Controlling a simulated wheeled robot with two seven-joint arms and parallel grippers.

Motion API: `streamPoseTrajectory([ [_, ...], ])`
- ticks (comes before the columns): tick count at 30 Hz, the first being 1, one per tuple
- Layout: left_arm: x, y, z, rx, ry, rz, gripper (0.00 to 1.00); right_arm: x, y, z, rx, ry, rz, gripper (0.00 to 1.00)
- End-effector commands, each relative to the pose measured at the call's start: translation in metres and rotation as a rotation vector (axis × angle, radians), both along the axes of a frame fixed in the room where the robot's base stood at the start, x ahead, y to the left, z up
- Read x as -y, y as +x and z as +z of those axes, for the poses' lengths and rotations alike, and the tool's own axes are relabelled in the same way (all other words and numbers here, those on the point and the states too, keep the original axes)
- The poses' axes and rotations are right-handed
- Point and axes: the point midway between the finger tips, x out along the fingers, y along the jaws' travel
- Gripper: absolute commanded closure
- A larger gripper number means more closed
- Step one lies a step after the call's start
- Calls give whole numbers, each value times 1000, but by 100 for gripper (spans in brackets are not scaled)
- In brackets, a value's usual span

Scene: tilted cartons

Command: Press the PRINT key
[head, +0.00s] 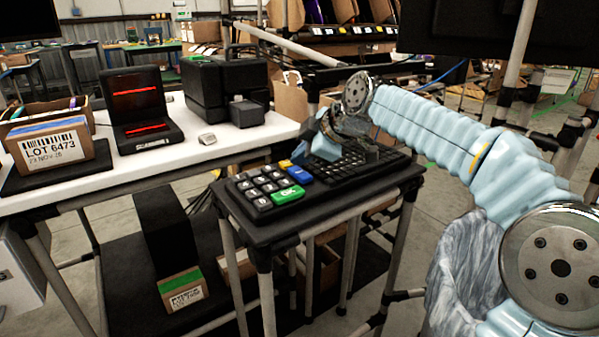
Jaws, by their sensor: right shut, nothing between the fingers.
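A black keypad (262,190) with several grey keys, a yellow key (286,164), a blue key (300,175) and a green key (288,195) lies on a small dark stand (262,232). The lettering is too small for me to tell which key is PRINT. My right gripper (371,153) is shut and empty. It is over the black keyboard (347,172), to the right of the keypad; I cannot tell whether it touches the keyboard. My wrist hides part of the keyboard's back. My left gripper is not in view.
A white table (200,150) at the left holds a scanner with red lit windows (138,100), a black printer-like box (222,85) and an open carton (62,150) on a dark plate. A low shelf below holds another carton (181,290). Racks stand behind.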

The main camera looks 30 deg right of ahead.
Motion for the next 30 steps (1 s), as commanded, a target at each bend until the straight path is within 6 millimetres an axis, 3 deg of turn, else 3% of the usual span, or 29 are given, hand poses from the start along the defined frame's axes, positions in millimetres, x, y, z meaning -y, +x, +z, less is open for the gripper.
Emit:
streamPoseTrajectory([
  [30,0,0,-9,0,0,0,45,0,0,-8,0,0,0,100],
])
